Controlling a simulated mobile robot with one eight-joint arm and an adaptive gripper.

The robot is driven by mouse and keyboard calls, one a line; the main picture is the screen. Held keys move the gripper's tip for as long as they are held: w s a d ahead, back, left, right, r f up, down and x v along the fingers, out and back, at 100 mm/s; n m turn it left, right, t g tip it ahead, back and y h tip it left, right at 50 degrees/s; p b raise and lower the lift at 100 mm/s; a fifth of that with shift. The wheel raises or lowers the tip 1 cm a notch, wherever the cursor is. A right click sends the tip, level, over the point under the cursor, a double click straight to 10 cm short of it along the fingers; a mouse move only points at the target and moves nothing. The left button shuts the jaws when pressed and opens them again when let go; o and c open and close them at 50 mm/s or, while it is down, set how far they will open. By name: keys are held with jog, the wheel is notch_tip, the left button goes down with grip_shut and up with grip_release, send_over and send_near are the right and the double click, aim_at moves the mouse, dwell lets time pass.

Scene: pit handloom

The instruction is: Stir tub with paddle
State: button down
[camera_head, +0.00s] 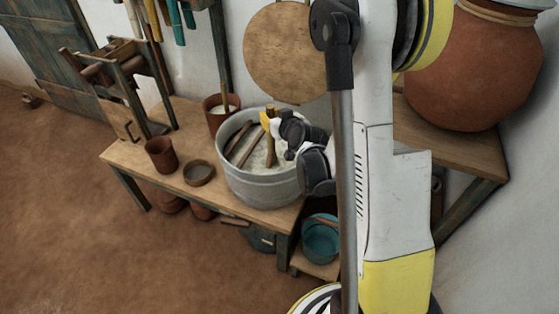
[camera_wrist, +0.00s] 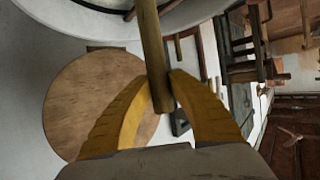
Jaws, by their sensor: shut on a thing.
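A grey metal tub (camera_head: 262,187) stands on the wooden bench with pale contents inside. In the head view, my gripper (camera_head: 269,118) is over the tub and shut on the upper part of a wooden paddle (camera_head: 271,150). The paddle stands nearly upright, its lower end down in the tub. In the wrist view, the yellow fingers (camera_wrist: 158,92) close around the paddle's handle (camera_wrist: 150,40), and part of the tub's rim (camera_wrist: 90,32) shows at the top. The paddle's lower end is hidden. Another wooden stick (camera_head: 243,147) leans inside the tub.
On the bench (camera_head: 140,165) stand a brown cup (camera_head: 160,156), a small bowl (camera_head: 199,173) and a clay pot (camera_head: 216,119) holding a stick. A round wooden board (camera_head: 285,50) is on the wall behind. A large clay jar (camera_head: 475,70) stands at right. Floor at left is clear.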

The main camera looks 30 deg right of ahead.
jog(key=s+d, duration=0.1)
jog(key=d, duration=0.9)
jog(key=w+a, duration=0.2)
jog(key=a, duration=1.2)
jog(key=s+d, duration=0.1)
jog(key=d, duration=0.6)
jog(key=shift+s, duration=0.2)
notch_tip(320, 180, up, 21)
jog(key=p, duration=1.5)
